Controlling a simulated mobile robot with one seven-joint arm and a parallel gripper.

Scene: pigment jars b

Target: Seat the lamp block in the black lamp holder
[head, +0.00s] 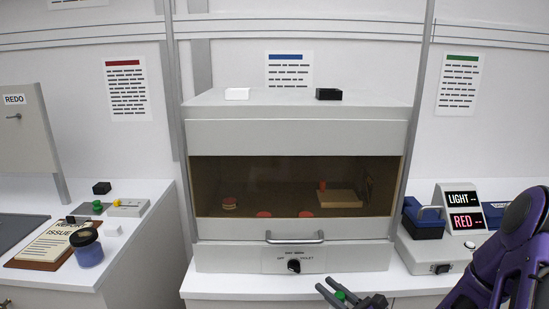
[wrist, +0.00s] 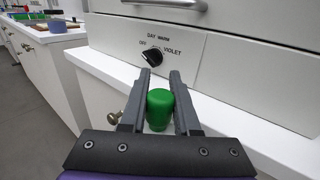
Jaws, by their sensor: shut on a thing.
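My gripper (wrist: 162,88) is shut on a green rounded block (wrist: 160,108), which stands between the two grey fingers in the wrist view. In the head view my gripper (head: 352,296) is low, in front of the cabinet, with the green top (head: 340,296) showing. I cannot tell for sure that this is the lamp block. A small black block (head: 328,94) sits on the cabinet top, and another black block (head: 102,187) is on the left counter. Which one is the black lamp holder, if either, is unclear.
The viewing cabinet (head: 300,258) has a closed glass front, a handle and a black dial (head: 294,266). A white block (head: 237,94) is on its top. A lidded jar (head: 88,251) and clipboard crowd the left counter. A lit LIGHT/RED display (head: 462,209) stands at right.

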